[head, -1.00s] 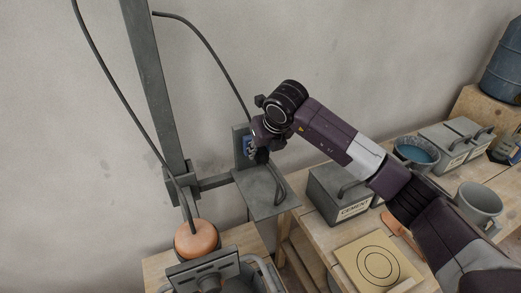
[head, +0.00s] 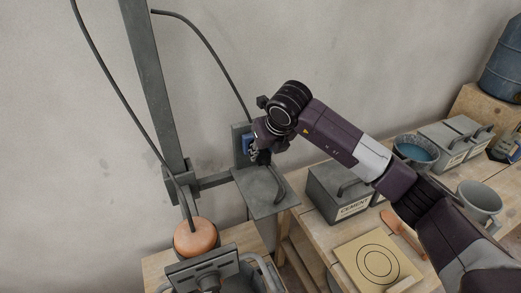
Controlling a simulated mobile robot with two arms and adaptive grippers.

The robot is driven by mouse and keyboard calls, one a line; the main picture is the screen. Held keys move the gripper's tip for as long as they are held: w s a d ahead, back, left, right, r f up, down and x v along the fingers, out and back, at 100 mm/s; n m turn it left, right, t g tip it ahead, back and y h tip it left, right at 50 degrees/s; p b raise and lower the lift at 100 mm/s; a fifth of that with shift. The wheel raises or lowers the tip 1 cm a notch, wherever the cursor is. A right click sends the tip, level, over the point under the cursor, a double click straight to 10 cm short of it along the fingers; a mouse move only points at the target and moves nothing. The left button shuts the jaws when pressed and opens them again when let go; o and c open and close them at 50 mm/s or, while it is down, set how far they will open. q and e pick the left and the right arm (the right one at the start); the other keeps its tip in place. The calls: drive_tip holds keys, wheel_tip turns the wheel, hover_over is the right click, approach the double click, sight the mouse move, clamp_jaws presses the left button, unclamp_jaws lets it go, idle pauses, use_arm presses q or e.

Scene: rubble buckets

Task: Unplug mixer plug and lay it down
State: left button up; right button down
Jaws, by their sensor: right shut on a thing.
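The blue socket (head: 247,145) sits on a grey upright plate beside the mixer's post. My right gripper (head: 261,155) is right in front of the socket, shut on the mixer plug, which is mostly hidden by the fingers and wrist. I cannot tell whether the plug is still seated in the socket.
The grey mixer post (head: 155,90) and an orange-topped part (head: 196,236) stand at left. A cement box (head: 335,205), a bucket of blue water (head: 416,150), a grey mug (head: 480,199) and a board with circles (head: 360,277) are on the wooden bench. The small shelf's top is mostly bare.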

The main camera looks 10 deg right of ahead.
sight(266, 160)
drive_tip(key=shift+s+d, duration=0.1)
drive_tip(key=shift+s, duration=0.3)
drive_tip(key=shift+s, duration=0.3)
drive_tip(key=shift+s+d+b, duration=0.25)
drive_tip(key=shift+s+b, duration=0.15)
drive_tip(key=shift+s, duration=0.6)
